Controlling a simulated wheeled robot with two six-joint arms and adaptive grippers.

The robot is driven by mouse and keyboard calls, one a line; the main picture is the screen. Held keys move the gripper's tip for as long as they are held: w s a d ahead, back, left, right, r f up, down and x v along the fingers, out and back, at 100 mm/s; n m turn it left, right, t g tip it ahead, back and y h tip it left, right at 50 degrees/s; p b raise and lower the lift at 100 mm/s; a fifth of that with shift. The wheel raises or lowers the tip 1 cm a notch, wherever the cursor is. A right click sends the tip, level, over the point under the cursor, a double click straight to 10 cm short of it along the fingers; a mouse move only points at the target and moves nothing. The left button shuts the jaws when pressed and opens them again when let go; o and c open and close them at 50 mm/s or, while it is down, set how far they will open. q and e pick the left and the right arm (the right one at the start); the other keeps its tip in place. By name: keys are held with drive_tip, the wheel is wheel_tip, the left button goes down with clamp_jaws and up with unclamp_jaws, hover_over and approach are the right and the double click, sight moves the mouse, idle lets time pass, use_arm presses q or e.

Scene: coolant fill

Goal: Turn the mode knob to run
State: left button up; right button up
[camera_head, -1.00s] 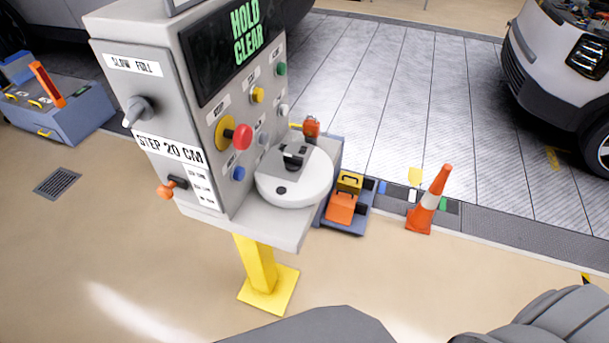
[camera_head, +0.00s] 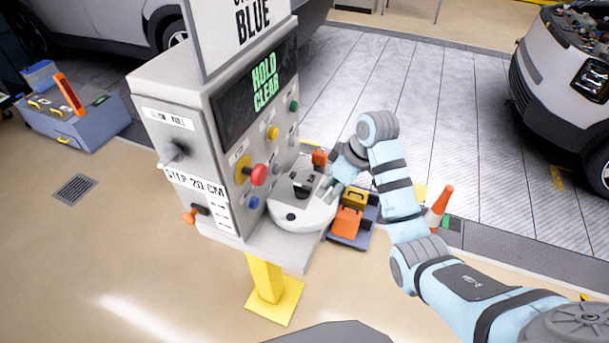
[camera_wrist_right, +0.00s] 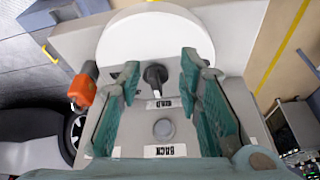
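A black knob (camera_wrist_right: 155,76) with a pale pointer line sits on a grey plate in the right wrist view, with a small label below it that is hard to read. In the head view a black knob (camera_head: 302,184) shows on the grey plate over the round white body of the console (camera_head: 240,225). My right gripper (camera_head: 327,187) is beside it. In the wrist view its teal fingers (camera_wrist_right: 160,70) are open, one on each side of the knob, with gaps showing. Contact is not visible. My left gripper is not in view.
A grey button (camera_wrist_right: 163,129) lies between the fingers. An orange fitting (camera_wrist_right: 82,90) stands left of them. The console face carries a red mushroom button (camera_head: 259,174) and a screen reading HOLD CLEAR (camera_head: 264,82). Toolboxes (camera_head: 348,220) and a cone (camera_head: 439,205) stand nearby.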

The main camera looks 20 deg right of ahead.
wheel_tip(320, 180, up, 8)
drive_tip(key=n+y, duration=0.1)
drive_tip(key=n, duration=0.1)
hover_over(303, 186)
drive_tip(key=s+d, duration=0.4)
drive_tip(key=d, duration=0.1)
drive_tip(key=b+x, duration=0.3)
drive_tip(key=x, duration=1.1)
drive_tip(key=shift+w+a, duration=0.1)
drive_tip(key=shift+a, duration=0.1)
drive_tip(key=shift+c, duration=0.5)
clamp_jaws()
